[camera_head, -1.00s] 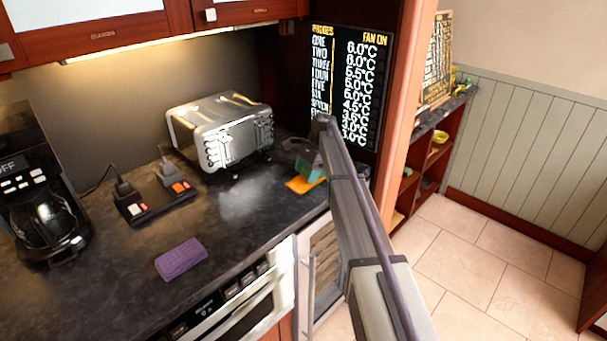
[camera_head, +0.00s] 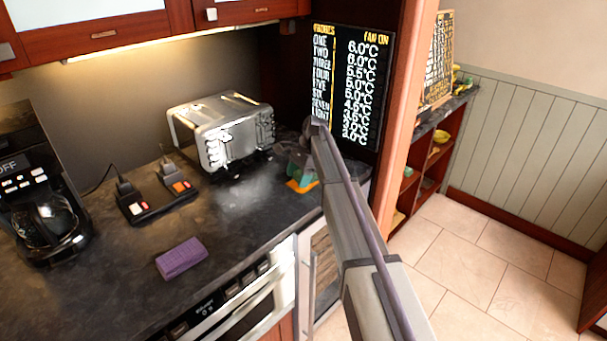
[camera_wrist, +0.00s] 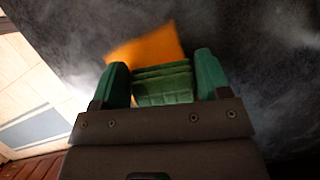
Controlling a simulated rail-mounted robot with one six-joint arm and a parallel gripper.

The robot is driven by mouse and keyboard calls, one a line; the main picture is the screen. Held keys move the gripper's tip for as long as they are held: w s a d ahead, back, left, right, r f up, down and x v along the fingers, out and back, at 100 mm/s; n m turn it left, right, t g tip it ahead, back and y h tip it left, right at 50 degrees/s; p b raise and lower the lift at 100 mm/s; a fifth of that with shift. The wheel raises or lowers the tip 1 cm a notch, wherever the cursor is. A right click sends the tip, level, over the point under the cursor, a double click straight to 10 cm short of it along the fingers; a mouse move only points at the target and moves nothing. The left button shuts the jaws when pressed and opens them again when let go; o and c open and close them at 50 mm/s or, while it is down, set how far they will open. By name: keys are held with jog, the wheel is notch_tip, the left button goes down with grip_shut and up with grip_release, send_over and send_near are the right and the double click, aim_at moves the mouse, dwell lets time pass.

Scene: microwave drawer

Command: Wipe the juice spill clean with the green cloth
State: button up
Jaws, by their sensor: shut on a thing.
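The orange juice spill (camera_head: 300,186) lies on the dark counter, right of the toaster; it also shows in the wrist view (camera_wrist: 150,47). The green cloth (camera_wrist: 163,84) is a thick folded block between the two green fingers of my gripper (camera_wrist: 164,80). My gripper is shut on it. In the wrist view the cloth is at the near edge of the spill and covers part of it. Whether it touches the counter is hard to tell. In the head view my arm partly hides the gripper (camera_head: 306,168) and cloth.
A silver toaster (camera_head: 222,132) stands left of the spill. A purple sponge-like block (camera_head: 181,258), a switch box with plugs (camera_head: 157,196) and a coffee maker (camera_head: 40,195) are farther left. The dark counter (camera_head: 235,225) ends at a front edge above an oven. A temperature board (camera_head: 350,85) stands behind.

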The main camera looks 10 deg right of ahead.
aim_at(281, 193)
jog(key=shift+s+a, duration=1.05)
jog(key=shift+a, duration=0.4)
jog(key=shift+s+a, duration=0.25)
jog(key=shift+a, duration=0.4)
jog(key=shift+s+a, duration=0.65)
jog(key=shift+s, duration=0.05)
jog(key=shift+s+a, duration=0.25)
jog(key=shift+a, duration=0.4)
jog(key=shift+s+a, duration=0.25)
jog(key=shift+a, duration=0.4)
jog(key=shift+w+d, duration=0.3)
jog(key=shift+d, duration=0.35)
jog(key=shift+w+d, duration=0.3)
jog(key=shift+d, duration=0.35)
jog(key=shift+w+d, duration=1)
jog(key=shift+d, duration=0.5)
jog(key=shift+w+d, duration=0.95)
jog(key=shift+d, duration=0.55)
jog(key=shift+w+d, duration=1)
jog(key=shift+d, duration=0.5)
jog(key=shift+w+d, duration=0.15)
jog(key=shift+d, duration=0.15)
